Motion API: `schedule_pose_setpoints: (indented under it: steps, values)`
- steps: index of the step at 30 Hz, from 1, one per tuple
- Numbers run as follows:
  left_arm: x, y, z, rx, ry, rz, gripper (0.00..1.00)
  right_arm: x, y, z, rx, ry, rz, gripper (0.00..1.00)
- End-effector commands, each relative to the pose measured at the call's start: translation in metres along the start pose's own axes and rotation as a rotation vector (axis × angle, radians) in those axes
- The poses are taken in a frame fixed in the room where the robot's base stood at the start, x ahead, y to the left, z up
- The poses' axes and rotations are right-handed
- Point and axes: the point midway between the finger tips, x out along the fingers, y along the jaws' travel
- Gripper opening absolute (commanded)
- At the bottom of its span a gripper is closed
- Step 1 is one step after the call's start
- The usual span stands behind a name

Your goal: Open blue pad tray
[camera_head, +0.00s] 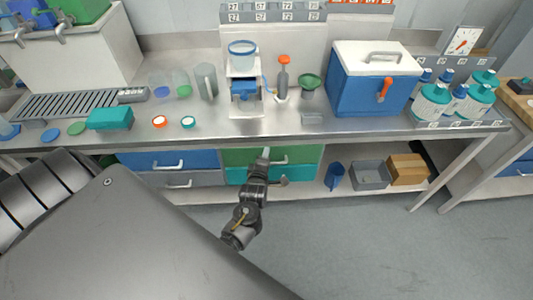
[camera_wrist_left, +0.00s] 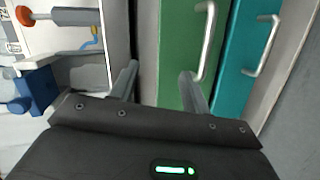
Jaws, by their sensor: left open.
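A white stand (camera_head: 246,107) on the bench carries a blue block-like part (camera_head: 243,88), with a clear, blue-rimmed vessel (camera_head: 242,52) above it. The blue part also shows at the left of the left wrist view (camera_wrist_left: 36,90). Below the bench top are a blue drawer (camera_head: 140,161), a grey drawer, a green drawer (camera_head: 235,156) and a teal drawer (camera_head: 300,172), all looking shut. My left gripper (camera_head: 274,168) is open and empty in front of the green drawer; in the left wrist view its fingers (camera_wrist_left: 158,82) are apart near the green drawer's handle (camera_wrist_left: 205,42).
A blue cooler (camera_head: 360,100) and several teal-capped bottles (camera_head: 435,100) stand at the bench's right. A drain rack (camera_head: 70,104) and teal box (camera_head: 110,118) are at the left. A grey bin (camera_head: 370,175) and cardboard box (camera_head: 407,169) sit on the lower shelf. Floor at right is clear.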

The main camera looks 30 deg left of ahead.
Motion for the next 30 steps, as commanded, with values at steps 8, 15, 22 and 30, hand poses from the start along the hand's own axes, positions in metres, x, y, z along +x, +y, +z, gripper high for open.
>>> schedule_pose_setpoints:
  steps: [8, 15, 22, 30]
  values:
    - [-0.001, -0.052, 0.014, 0.161, -0.055, -0.071, 0.47, 0.009, 0.0, 0.001, 0.0, 0.0, 0.0, 0.36]
    - [-0.002, -0.074, 0.02, 0.235, -0.082, -0.099, 0.47, 0.012, 0.0, 0.001, 0.0, 0.0, 0.0, 0.36]
    - [-0.003, -0.078, 0.021, 0.249, -0.088, -0.105, 0.47, 0.012, 0.0, 0.001, 0.0, 0.0, 0.0, 0.36]
    - [-0.005, -0.09, 0.023, 0.289, -0.104, -0.124, 0.47, 0.012, 0.0, 0.001, 0.0, 0.001, 0.0, 0.36]
